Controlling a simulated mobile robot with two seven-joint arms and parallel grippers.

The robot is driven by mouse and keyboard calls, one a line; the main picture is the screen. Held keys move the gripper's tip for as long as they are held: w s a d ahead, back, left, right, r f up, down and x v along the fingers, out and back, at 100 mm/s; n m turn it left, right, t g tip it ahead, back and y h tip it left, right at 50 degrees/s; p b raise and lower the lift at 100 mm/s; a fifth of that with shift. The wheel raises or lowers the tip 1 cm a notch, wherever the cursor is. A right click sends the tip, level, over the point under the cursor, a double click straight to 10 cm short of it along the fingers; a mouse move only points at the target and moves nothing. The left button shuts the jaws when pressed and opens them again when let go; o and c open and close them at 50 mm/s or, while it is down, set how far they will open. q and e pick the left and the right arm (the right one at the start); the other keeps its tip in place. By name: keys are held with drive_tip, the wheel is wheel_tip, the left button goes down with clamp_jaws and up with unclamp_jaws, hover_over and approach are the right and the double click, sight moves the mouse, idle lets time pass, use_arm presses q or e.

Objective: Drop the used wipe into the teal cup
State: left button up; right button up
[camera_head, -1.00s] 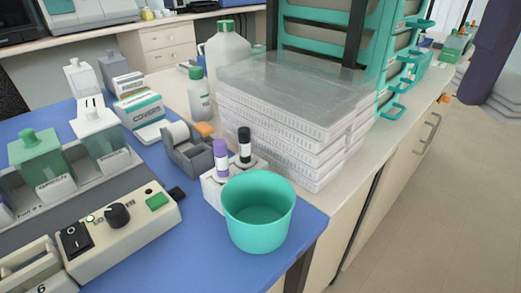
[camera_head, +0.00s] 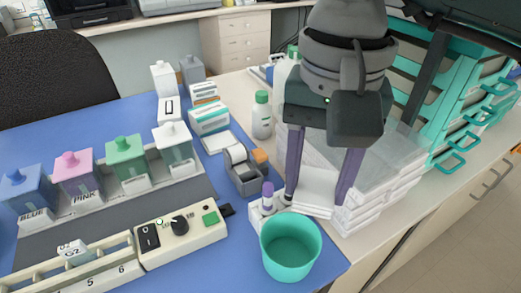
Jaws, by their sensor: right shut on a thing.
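The teal cup (camera_head: 290,258) stands upright and open at the front right corner of the blue bench mat, and its visible inside looks empty. My right gripper (camera_head: 316,203) points down just behind and above the cup's back rim. Its two purple-grey fingers are wide apart and shut on a flat white piece, the used wipe (camera_head: 316,184). The wipe is hard to tell from the white trays behind it. My left gripper is not in view.
A marker with a purple cap (camera_head: 267,196) stands in a white holder beside the cup. A tape dispenser (camera_head: 243,170), a green-capped bottle (camera_head: 262,116) and stacked white trays (camera_head: 385,192) stand behind. A control box (camera_head: 182,238) and staining jars (camera_head: 126,158) are left.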

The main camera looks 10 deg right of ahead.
wheel_tip(320, 180, down, 6)
drive_tip(key=b, duration=0.3)
drive_tip(key=shift+r, duration=0.1)
drive_tip(key=o, duration=1.4)
drive_tip(key=shift+r, duration=0.1)
wheel_tip(320, 180, up, 10)
drive_tip(key=shift+f+b, duration=0.1)
drive_tip(key=shift+b, duration=0.65)
